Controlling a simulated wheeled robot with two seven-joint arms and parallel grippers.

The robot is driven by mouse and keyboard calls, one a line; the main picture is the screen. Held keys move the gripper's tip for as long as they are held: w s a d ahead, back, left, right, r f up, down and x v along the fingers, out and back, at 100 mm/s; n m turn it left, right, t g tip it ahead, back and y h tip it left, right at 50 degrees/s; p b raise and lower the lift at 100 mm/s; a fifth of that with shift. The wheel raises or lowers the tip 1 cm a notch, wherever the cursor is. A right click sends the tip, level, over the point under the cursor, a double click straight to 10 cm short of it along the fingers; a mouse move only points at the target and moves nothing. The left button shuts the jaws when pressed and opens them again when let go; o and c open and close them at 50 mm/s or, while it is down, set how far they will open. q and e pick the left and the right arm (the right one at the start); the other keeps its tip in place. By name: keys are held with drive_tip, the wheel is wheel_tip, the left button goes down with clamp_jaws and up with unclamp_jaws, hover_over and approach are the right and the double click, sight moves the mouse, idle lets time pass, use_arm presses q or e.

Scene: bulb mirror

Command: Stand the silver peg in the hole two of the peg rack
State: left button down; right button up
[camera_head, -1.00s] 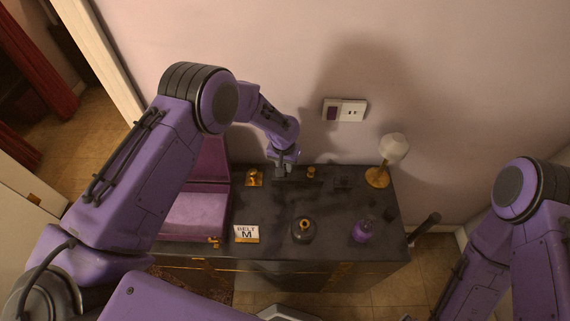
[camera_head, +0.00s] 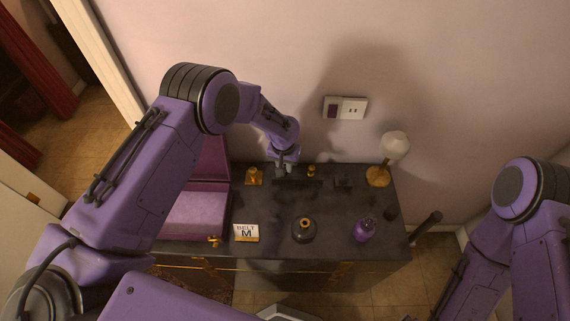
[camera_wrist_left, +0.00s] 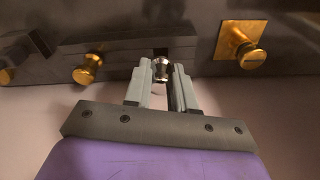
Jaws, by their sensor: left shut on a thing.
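My left gripper (camera_wrist_left: 160,85) is shut on the silver peg (camera_wrist_left: 161,70), whose rounded shiny end shows between the two grey fingertips in the left wrist view. The dark peg rack (camera_wrist_left: 125,50) lies right at the fingertips, with the silver peg over or at its edge. I cannot tell whether the peg is in a hole. A gold peg (camera_wrist_left: 88,68) stands in the rack, to the left of the gripper in this view. In the head view my left gripper (camera_head: 283,170) is at the back of the dark cabinet top, by the rack (camera_head: 297,183). My right gripper is out of view.
A gold knob on a square plate (camera_wrist_left: 245,45) stands close beside the gripper. The wall is close behind.

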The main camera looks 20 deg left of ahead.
use_arm(q)
drive_tip(key=shift+f+b, duration=0.75)
drive_tip(key=shift+f, duration=0.3)
drive_tip(key=c, duration=0.9)
unclamp_jaws()
drive_tip(key=shift+r, duration=0.1)
drive_tip(key=shift+o, duration=0.2)
wheel_tip(320, 180, up, 10)
drive_tip(key=s+b, duration=0.1)
drive_tip(key=shift+s+r, duration=0.15)
drive_tip(key=shift+r, duration=0.1)
drive_tip(key=shift+r, duration=0.1)
